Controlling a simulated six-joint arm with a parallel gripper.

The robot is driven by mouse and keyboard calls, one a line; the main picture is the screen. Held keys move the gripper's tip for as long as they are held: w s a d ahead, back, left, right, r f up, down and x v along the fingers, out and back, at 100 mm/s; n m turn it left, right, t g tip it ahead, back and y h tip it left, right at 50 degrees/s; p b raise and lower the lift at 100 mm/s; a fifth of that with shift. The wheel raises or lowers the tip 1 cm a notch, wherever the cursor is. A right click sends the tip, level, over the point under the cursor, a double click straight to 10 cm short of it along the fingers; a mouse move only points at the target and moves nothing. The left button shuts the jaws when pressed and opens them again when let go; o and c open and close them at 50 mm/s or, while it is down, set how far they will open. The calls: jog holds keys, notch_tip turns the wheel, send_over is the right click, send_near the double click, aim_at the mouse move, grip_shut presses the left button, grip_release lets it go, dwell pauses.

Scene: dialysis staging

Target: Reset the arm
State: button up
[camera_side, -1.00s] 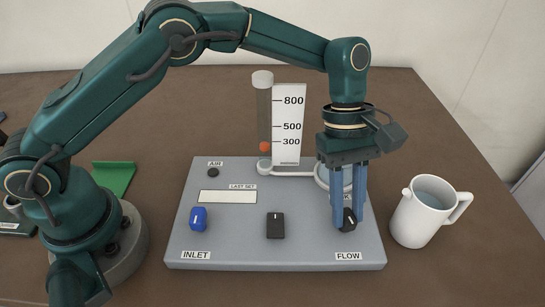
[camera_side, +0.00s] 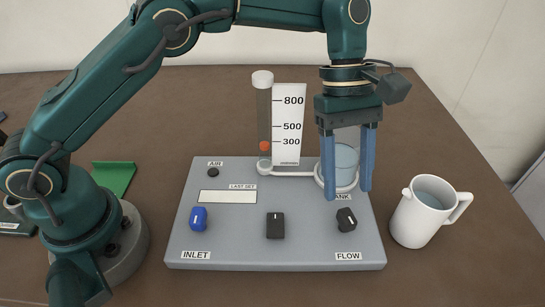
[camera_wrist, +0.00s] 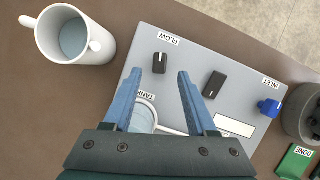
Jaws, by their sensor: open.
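My gripper (camera_side: 349,194) is open and empty, with its blue fingers pointing down above the panel's right side. It also shows in the wrist view (camera_wrist: 158,76), with its fingers apart. The grey panel (camera_side: 240,258) carries a blue INLET knob (camera_side: 198,218), a black middle knob (camera_side: 275,225) and a black FLOW knob (camera_side: 346,219). The FLOW knob lies just below the fingertips in the side view, apart from them, and looks tilted. The round clear tank (camera_side: 346,165) is partly hidden behind the fingers.
A white mug (camera_side: 421,212) with liquid stands right of the panel. A clear tube (camera_side: 263,110) with an orange ball stands by a scale card (camera_side: 289,120) behind the panel. A green piece (camera_side: 113,178) lies at left. Brown table is free behind the panel.

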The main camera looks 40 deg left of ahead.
jog(key=shift+a, duration=0.1)
jog(key=s+a+r+m+t, duration=0.1)
jog(key=s+a+r+t, duration=0.1)
jog(key=a+r, duration=0.4)
jog(key=s+a+r+t, duration=0.2)
jog(key=a+r+t, duration=0.15)
jog(key=r, duration=0.45)
jog(key=s+a+f+m+t+y, duration=0.2)
jog(key=s+a+f+m+y, duration=0.2)
jog(key=s+a+f+m, duration=0.4)
jog(key=s+a+m, duration=0.2)
jog(key=s+m, duration=0.1)
jog(key=shift+s, duration=0.25)
dwell(0.6)
